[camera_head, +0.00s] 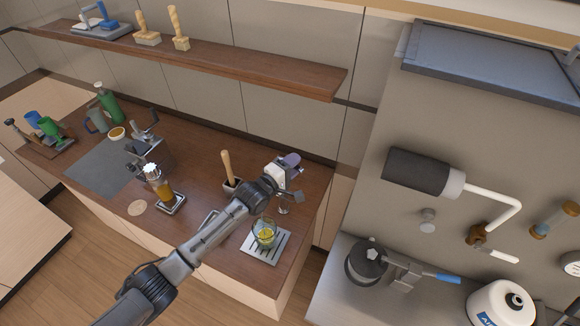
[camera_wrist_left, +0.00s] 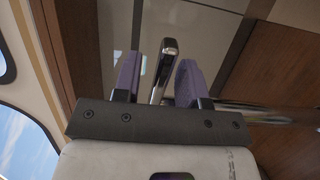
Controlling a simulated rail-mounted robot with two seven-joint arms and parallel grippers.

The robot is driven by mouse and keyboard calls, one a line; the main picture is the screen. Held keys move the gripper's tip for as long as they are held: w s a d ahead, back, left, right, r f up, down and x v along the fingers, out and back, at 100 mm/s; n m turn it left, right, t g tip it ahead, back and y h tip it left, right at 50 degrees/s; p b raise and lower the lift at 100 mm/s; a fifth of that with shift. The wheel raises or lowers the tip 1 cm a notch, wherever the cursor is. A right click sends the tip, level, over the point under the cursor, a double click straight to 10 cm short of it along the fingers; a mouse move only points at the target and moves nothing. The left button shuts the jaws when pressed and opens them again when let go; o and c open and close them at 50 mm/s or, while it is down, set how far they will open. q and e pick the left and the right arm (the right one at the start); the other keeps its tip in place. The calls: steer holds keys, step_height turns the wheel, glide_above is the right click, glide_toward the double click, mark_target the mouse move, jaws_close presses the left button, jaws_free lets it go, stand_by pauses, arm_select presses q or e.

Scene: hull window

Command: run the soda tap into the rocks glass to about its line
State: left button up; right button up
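The rocks glass (camera_head: 264,233) stands upright on the slotted drip tray (camera_head: 279,246) near the counter's front right corner. Something yellow, like a citrus slice, shows inside it; its line and liquid level are too small to tell. My left gripper (camera_head: 291,161) is above and behind the glass, by the soda tap (camera_head: 284,208), which the gripper and wrist mostly hide. In the left wrist view, the purple fingers of my left gripper (camera_wrist_left: 159,78) are apart, with a shiny metal tap lever (camera_wrist_left: 164,68) between them. A gap shows beside the lever. My right gripper is out of view.
A wooden-handled tool (camera_head: 226,165) stands in a dark holder left of my left wrist. A glass of amber liquid (camera_head: 166,191) sits on a small scale-like stand further left. A wooden shelf (camera_head: 250,70) runs above the counter. A grey wall with fittings is at right.

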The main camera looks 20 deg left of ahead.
arm_select(q)
steer(key=b+v, duration=0.2)
steer(key=v, duration=1)
steer(key=shift+s+a+f, duration=0.1)
steer(key=shift+s, duration=0.1)
steer(key=shift+s+a, duration=0.2)
steer(key=shift+s, duration=0.45)
stand_by(0.9)
stand_by(0.8)
stand_by(4.2)
